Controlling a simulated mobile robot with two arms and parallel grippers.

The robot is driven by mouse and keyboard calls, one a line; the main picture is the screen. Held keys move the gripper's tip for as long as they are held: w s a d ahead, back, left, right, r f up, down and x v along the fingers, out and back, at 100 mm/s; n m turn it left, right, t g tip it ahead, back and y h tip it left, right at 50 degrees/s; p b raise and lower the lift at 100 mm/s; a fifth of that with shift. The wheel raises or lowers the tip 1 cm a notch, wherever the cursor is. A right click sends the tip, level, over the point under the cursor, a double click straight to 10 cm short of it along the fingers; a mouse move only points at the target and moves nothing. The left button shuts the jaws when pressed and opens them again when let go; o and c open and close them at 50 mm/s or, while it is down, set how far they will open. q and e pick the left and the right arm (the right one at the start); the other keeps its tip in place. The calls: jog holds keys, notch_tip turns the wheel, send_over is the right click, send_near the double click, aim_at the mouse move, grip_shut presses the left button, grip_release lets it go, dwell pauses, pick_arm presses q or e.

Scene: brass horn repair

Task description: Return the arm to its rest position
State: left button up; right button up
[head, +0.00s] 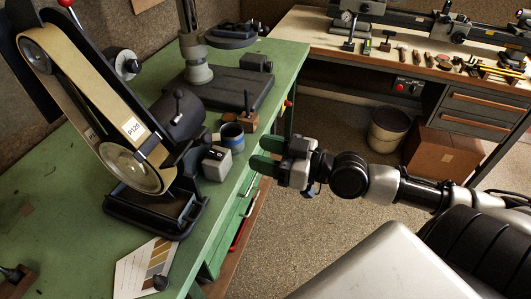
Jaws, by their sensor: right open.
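My right arm comes in from the right, stretched toward the green workbench (62,210). My right gripper (262,155) is open, with its two green fingers pointing left at the bench's right edge. No object shows between the fingers. A blue cup (231,137) and a small grey block-shaped item (216,163) stand on the bench just left of the fingertips. From this angle I cannot tell whether the fingers touch anything. My left gripper is not in view.
A belt sander (100,105) and a drill-press-like stand (195,60) occupy the green bench. A colour chart (148,268) lies at its front. A second bench (330,40) with tools stands behind. A bin (388,128) and a brown box (440,155) sit on the floor. Open floor lies below my arm.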

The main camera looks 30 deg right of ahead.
dwell(0.3)
